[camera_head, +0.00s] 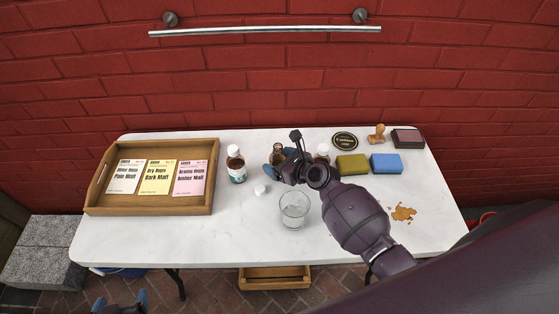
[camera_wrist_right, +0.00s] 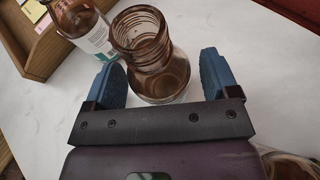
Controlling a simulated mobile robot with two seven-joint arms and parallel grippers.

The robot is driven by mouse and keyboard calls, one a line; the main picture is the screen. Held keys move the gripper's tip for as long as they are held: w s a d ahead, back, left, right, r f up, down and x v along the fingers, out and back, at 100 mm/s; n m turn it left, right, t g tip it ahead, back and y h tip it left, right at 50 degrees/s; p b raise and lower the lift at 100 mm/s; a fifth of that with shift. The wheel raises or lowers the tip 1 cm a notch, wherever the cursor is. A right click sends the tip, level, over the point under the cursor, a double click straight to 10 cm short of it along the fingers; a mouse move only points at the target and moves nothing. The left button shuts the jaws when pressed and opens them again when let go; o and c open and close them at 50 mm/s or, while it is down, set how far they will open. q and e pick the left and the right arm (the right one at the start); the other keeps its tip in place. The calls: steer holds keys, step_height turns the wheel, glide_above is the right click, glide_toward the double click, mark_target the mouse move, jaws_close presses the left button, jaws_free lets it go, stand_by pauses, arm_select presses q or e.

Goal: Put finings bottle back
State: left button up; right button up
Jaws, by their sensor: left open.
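An uncapped brown glass bottle (camera_wrist_right: 150,65) stands upright on the table between the blue fingers of my right gripper (camera_wrist_right: 163,82). A small gap shows between the bottle and the right-hand finger, so the gripper looks open around it. In the head view the same bottle (camera_head: 278,149) is partly hidden by the gripper (camera_head: 279,160). A loose white cap (camera_head: 260,190) lies on the table to its left. My left gripper (camera_head: 121,303) is open and empty, low at the left, below the table's front edge. I cannot read which bottle is the finings.
A capped brown bottle (camera_head: 236,165) with a teal label stands left, another capped bottle (camera_head: 322,153) right. An empty glass (camera_head: 294,210) stands in front. A wooden tray (camera_head: 148,211) with cards is left. Sponges (camera_head: 386,163), a stamp (camera_head: 376,134) and an orange-brown spill (camera_head: 402,213) are right.

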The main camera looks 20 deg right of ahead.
steer(key=shift+r, duration=0.15)
steer(key=shift+s+d+r, duration=0.1)
steer(key=shift+s+r, duration=0.05)
steer(key=shift+s, duration=0.05)
steer(key=p+v, duration=0.2)
steer(key=v, duration=0.9)
steer(key=shift+s+d, duration=0.2)
